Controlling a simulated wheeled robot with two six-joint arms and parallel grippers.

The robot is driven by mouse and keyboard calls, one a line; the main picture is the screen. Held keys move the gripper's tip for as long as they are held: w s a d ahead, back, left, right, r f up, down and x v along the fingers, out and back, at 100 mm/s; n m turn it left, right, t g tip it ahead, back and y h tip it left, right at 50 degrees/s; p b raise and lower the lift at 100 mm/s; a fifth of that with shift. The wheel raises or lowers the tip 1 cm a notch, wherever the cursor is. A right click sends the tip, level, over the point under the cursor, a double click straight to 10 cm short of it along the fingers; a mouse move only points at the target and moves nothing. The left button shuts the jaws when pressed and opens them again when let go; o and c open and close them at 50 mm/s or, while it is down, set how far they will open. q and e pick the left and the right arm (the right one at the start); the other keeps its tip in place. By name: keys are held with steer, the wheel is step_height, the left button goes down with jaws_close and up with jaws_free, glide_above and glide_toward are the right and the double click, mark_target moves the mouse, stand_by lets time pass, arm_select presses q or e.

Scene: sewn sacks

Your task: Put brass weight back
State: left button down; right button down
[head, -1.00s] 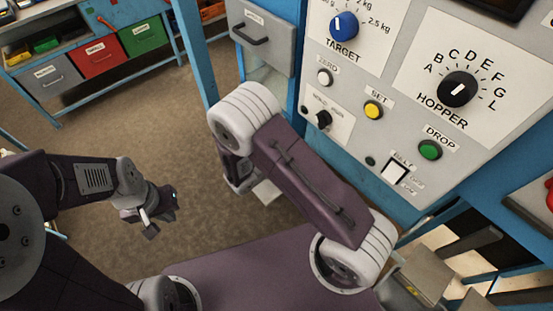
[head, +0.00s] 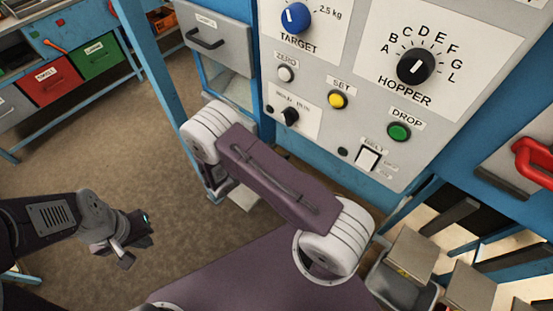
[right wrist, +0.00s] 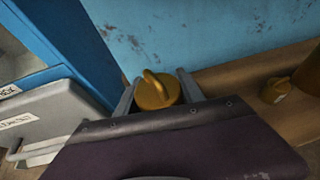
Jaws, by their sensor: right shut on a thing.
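The brass weight (right wrist: 152,93), with a ring-shaped handle on top, sits between the fingers of my right gripper (right wrist: 157,95) in the right wrist view. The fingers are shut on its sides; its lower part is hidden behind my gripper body. In the head view my right arm shows, but its gripper and the weight are hidden. My left gripper (head: 125,252) hangs over the floor at the left of the head view, away from other things. Its fingers are too small and angled to tell their opening.
In the right wrist view, a smaller brass weight (right wrist: 275,90) stands on a brown shelf (right wrist: 235,72) before a blue wall. A grey labelled bin (right wrist: 50,115) is at left. The head view shows a control panel (head: 345,95), a red handle (head: 535,160) and grey blocks (head: 411,255).

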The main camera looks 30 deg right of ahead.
step_height(320, 180, down, 3)
steer(key=shift+r, duration=0.15)
steer(key=shift+f, duration=0.3)
steer(key=shift+f, duration=0.15)
steer(key=c, duration=0.7)
jaws_free()
